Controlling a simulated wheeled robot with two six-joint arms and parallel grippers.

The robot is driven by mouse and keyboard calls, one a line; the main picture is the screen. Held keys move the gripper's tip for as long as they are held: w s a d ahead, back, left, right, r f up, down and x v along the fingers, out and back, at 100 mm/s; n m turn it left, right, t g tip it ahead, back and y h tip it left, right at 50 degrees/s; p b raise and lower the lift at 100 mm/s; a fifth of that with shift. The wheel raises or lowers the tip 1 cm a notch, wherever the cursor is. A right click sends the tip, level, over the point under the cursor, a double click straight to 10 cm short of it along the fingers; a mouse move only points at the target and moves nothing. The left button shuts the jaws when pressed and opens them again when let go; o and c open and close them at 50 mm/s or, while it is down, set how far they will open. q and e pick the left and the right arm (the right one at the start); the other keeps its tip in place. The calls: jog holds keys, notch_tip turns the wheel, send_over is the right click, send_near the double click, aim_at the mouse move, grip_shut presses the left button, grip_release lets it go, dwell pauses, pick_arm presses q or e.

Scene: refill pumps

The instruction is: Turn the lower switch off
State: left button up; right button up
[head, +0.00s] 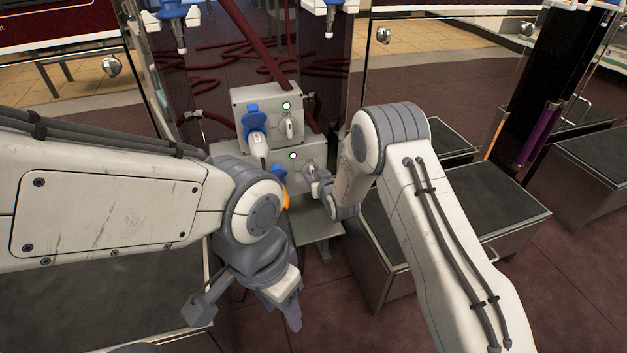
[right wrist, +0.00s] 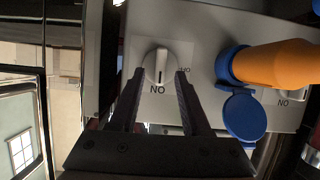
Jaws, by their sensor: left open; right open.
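The lower switch box (head: 240,152) is a grey metal box with a lit green light (head: 292,156). Its switch knob (right wrist: 158,66) is pale and round-based, with an ON label that appears upside down in the right wrist view. My right gripper (head: 310,176) is at the lower box's right side. In the right wrist view the open fingers (right wrist: 160,74) sit either side of the knob; contact cannot be told. My left gripper (head: 246,316) is open and empty, low in front of the boxes.
The upper box (head: 262,98) has its own switch (head: 290,128), a lit green light and a blue socket. An orange plug (right wrist: 275,62) sits in a blue socket beside the lower knob. Dark-topped metal steps (head: 480,212) stand at the right.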

aim_at(312, 173)
jog(key=shift+b+x, duration=0.4)
jog(key=shift+x, duration=0.85)
grip_shut()
